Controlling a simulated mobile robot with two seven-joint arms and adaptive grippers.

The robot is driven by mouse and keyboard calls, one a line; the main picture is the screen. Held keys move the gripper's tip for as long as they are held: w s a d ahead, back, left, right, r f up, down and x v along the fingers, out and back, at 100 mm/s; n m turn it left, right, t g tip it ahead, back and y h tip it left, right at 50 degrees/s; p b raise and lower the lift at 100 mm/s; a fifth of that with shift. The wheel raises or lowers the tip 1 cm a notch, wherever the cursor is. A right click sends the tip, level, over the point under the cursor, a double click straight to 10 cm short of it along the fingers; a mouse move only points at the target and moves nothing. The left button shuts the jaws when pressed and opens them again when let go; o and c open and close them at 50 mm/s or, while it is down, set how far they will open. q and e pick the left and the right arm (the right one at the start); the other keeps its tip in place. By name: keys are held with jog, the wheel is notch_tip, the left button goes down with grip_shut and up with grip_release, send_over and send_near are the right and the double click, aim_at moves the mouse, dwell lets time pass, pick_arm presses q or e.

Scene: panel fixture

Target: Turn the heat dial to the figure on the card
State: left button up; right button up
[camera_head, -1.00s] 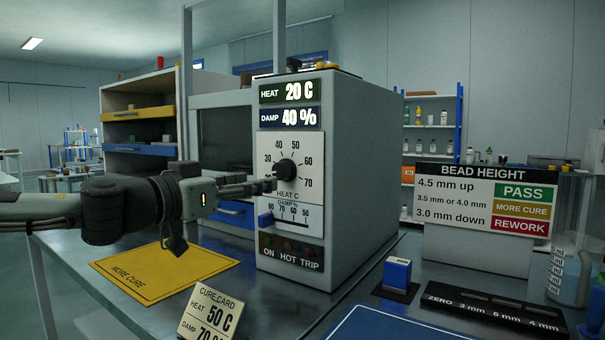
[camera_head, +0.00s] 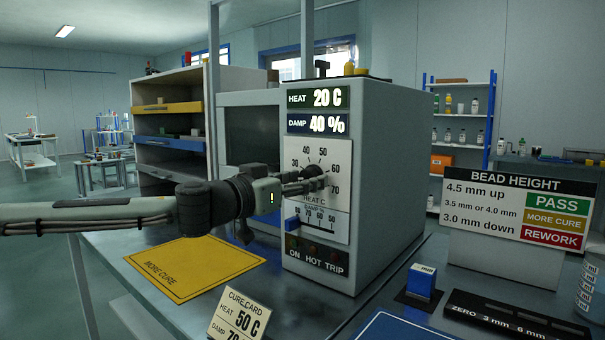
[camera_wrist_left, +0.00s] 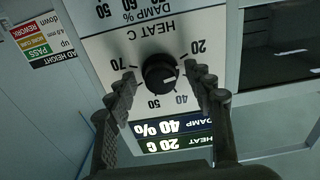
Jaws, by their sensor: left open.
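The black heat dial (camera_head: 313,171) is on the white face of the grey cabinet (camera_head: 377,180), with figures around it. The lit display (camera_head: 317,97) reads HEAT 20 C. The cure card (camera_head: 240,316) at the bottom reads HEAT 50 C; its lower edge is cut off. My left gripper (camera_head: 312,182) is open at the dial, overlapping its lower part. In the left wrist view, which is upside down, the dial (camera_wrist_left: 160,72) sits between the two spread fingers, with gaps at both sides. A white mark shows on it; its exact figure is unclear. My right gripper is not in view.
The damp slider (camera_head: 292,222) sits just below the dial, close to my left gripper. A yellow MORE CURE mat (camera_head: 195,266) lies below my arm. A blue stamp (camera_head: 421,281) and a bead height sign (camera_head: 516,209) stand to the right.

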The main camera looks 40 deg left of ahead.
pick_arm(q)
jog(key=c, duration=1.2)
jog(key=shift+o, duration=0.2)
jog(key=shift+m, duration=0.3)
